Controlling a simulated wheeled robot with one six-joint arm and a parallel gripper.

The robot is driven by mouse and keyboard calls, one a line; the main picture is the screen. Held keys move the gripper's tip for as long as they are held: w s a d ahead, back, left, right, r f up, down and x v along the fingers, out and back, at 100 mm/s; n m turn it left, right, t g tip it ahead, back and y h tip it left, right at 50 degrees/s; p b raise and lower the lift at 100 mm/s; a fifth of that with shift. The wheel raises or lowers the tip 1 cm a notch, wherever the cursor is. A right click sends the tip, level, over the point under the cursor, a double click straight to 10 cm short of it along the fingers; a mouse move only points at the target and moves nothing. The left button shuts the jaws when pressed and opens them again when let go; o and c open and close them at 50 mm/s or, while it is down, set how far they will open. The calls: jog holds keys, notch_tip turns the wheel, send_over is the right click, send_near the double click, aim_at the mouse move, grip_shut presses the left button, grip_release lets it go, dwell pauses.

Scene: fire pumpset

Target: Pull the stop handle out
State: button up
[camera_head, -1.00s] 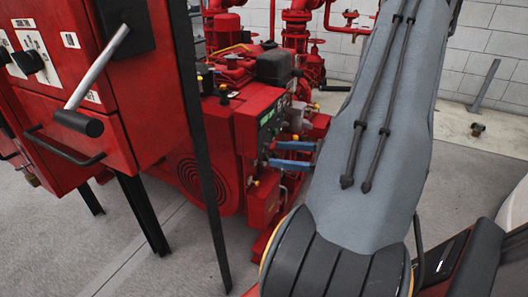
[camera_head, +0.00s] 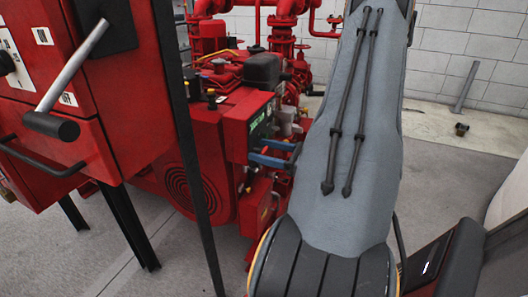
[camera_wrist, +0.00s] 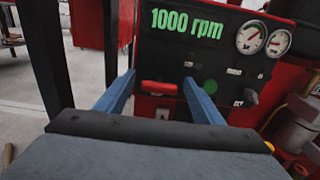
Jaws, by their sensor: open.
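A red horizontal handle (camera_wrist: 158,88), which looks like the stop handle, sits low on the dark engine control panel (camera_wrist: 215,62) in the wrist view. My gripper (camera_wrist: 159,78) has two blue fingers spread apart, open and empty. In the head view, my blue fingers (camera_head: 272,152) are at the engine panel (camera_head: 261,122), and the handle cannot be made out.
The panel carries a green "1000 rpm" display (camera_wrist: 187,23), two gauges (camera_wrist: 264,40) and a green button (camera_wrist: 210,87). A red cabinet (camera_head: 70,60) with a grey lever (camera_head: 72,68) stands at left, and a dark post (camera_head: 185,150) stands before the engine (camera_head: 205,150).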

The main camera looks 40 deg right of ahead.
jog(key=c, duration=1.5)
jog(key=shift+p+v, duration=0.65)
jog(key=shift+v, duration=0.35)
jog(key=shift+s+r, duration=0.1)
jog(key=o, duration=1.5)
jog(key=shift+d, duration=0.1)
jog(key=v, duration=0.8)
jog(key=shift+p, duration=0.4)
